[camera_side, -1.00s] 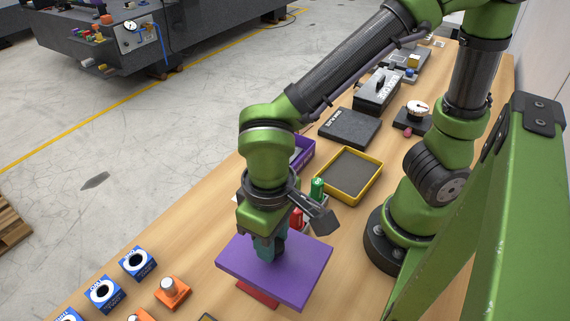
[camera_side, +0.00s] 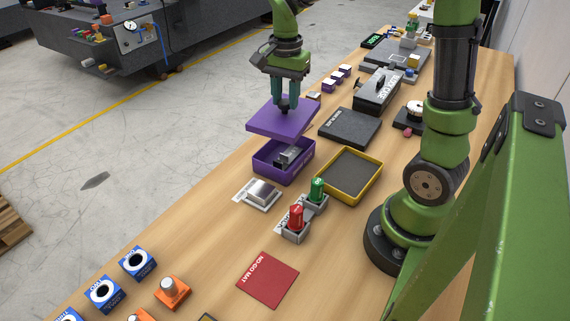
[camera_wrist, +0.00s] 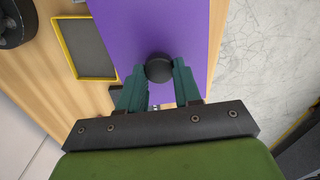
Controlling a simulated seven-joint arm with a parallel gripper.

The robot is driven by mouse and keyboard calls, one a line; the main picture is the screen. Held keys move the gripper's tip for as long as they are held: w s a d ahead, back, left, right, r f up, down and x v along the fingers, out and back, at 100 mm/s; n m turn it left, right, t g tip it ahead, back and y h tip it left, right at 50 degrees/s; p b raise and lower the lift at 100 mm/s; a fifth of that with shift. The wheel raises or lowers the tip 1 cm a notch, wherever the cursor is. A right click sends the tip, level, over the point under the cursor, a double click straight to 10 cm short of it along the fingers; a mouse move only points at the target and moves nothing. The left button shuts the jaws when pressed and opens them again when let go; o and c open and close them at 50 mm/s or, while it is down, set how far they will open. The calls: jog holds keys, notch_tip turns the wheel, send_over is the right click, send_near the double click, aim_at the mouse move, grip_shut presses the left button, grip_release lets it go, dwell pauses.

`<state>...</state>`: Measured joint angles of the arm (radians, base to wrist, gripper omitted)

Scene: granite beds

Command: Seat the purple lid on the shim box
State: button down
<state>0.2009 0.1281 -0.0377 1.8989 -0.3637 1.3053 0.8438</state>
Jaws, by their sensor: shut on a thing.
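The purple lid (camera_side: 284,119) is a flat plate with a dark round knob (camera_wrist: 159,68). My gripper (camera_side: 287,106) is shut on the knob and holds the lid in the air, roughly level. The open purple shim box (camera_side: 283,168) stands on the bench just below the lid in the side view, with a grey metal piece (camera_side: 288,156) inside. The lid is apart from the box and sits slightly above and behind it in that view. In the wrist view the lid (camera_wrist: 140,25) hides what lies beneath it.
A yellow-rimmed tray (camera_side: 348,174) and a dark slab (camera_side: 350,127) lie right of the box. A silver block (camera_side: 262,194) and red and green pegs (camera_side: 297,217) in grey holders stand in front. The red no-go mat (camera_side: 267,280) lies bare nearer the front.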

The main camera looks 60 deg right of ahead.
aim_at(286, 124)
jog(key=shift+w+d+r+m, duration=0.25)
jog(key=shift+r+m, duration=0.15)
jog(key=shift+m, duration=0.1)
jog(key=shift+s+a, duration=0.1)
jog(key=shift+s, duration=0.05)
jog(key=shift+f, duration=4.6)
jog(key=shift+f, duration=0.8)
jog(key=c, duration=0.7)
grip_release()
